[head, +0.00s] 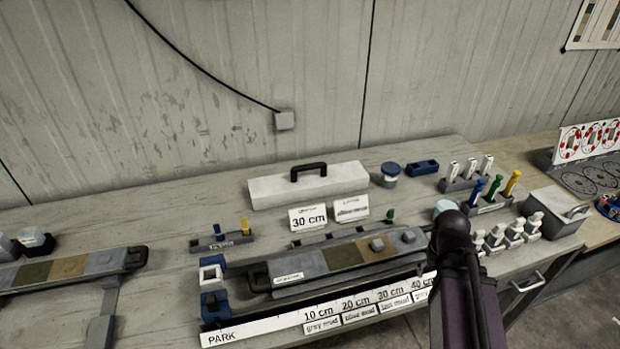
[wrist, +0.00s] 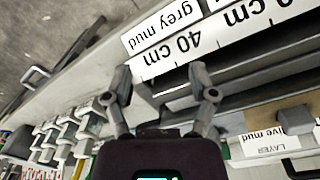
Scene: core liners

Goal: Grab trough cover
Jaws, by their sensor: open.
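The trough cover appears to be the long white lid (head: 270,192) with a dark arched handle (head: 308,170). It lies at the back of the bench near the wall in the head view and does not show in the wrist view. My gripper (wrist: 160,82) is open and empty in the wrist view, with its fingers spread above the front edge of the trough area, by the 40 cm label. In the head view my dark arm stands at the right of the trough and its fingers are hidden. The gripper is well in front and to the right of the cover.
A trough with a coloured core (head: 345,255) lies in front of the cover. A "30 cm" card (head: 308,218) stands between. A lidded jar (head: 390,175) and blue block (head: 422,167) sit right of the cover. Racks of coloured tools (head: 492,205) and white-topped pieces (head: 513,233) crowd the right.

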